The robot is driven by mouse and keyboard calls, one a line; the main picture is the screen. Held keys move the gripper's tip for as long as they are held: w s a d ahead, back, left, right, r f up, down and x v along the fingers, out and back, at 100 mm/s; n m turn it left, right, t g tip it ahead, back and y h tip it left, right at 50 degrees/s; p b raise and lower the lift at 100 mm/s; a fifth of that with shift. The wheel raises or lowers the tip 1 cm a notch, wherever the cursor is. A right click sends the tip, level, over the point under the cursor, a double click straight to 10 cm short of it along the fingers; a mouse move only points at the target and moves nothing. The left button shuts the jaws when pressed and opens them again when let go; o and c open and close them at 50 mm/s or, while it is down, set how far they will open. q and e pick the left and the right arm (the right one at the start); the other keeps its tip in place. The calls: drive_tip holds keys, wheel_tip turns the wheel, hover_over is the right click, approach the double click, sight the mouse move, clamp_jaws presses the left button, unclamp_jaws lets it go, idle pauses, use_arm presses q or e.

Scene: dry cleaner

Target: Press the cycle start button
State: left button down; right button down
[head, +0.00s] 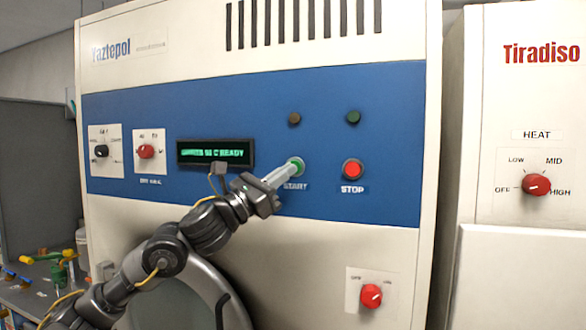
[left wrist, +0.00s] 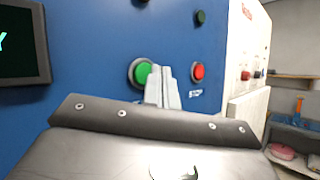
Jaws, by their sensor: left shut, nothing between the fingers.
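The green START button (head: 298,163) is on the blue panel of the washing machine (head: 260,205), left of the red STOP button (head: 353,170). My left gripper (head: 288,171) is shut and empty, its fingertips pointing at the START button and covering part of it. In the left wrist view the green button (left wrist: 142,72) shows just left of the fingertips (left wrist: 161,75), which overlap its right edge. I cannot tell whether they touch or press it. The red STOP button (left wrist: 198,72) is further right. My right gripper is not in view.
A lit display (head: 215,152) ends in "READY". Two dim lamps, amber (head: 294,118) and green (head: 353,117), sit above the buttons. Knobs are at left, and a red OFF/ON knob (head: 371,296) is lower right. A second machine (head: 520,100) stands at right.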

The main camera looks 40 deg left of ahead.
use_arm(q)
drive_tip(key=shift+w, duration=0.1)
idle(0.6)
drive_tip(key=shift+w+a, duration=0.1)
drive_tip(key=shift+w, duration=0.25)
